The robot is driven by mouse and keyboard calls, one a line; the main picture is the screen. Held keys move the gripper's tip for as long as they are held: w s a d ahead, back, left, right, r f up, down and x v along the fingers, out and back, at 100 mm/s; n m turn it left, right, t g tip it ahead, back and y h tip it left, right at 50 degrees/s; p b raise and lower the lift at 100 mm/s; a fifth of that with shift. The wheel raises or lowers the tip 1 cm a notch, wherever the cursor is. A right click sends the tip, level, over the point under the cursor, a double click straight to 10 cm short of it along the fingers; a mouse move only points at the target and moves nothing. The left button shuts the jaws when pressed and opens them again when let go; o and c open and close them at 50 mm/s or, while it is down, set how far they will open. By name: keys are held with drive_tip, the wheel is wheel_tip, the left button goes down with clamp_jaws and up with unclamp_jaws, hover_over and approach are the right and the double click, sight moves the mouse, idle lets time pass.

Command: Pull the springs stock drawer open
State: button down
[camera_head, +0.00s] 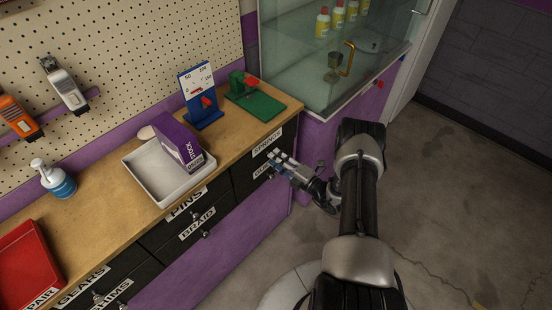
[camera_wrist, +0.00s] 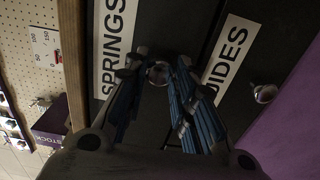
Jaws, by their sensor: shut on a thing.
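The springs drawer (camera_wrist: 152,22) is black, with a white SPRINGS label (camera_wrist: 114,42) and a round metal knob (camera_wrist: 158,73). In the head view it is the upper drawer (camera_head: 240,166) at the right end of the bench. I see no clear gap around its front, so it looks about flush. My gripper (camera_wrist: 156,80) has its blue-padded fingers on either side of the knob and is shut on it. In the head view my gripper (camera_head: 276,157) reaches the drawer front and hides the knob.
The guides drawer, with its GUIDES label (camera_wrist: 229,57) and own knob (camera_wrist: 265,93), lies just below. A green fixture (camera_head: 254,103), a gauge stand (camera_head: 202,100) and a white tray (camera_head: 150,180) stand on the bench. A glass cabinet (camera_head: 310,85) is beyond. Floor (camera_head: 470,210) is clear at right.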

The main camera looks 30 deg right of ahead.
drive_tip(key=v, duration=1.8)
drive_tip(key=shift+s, duration=0.1)
drive_tip(key=c, duration=1.3)
unclamp_jaws()
drive_tip(key=v, duration=1.2)
drive_tip(key=shift+r, duration=0.1)
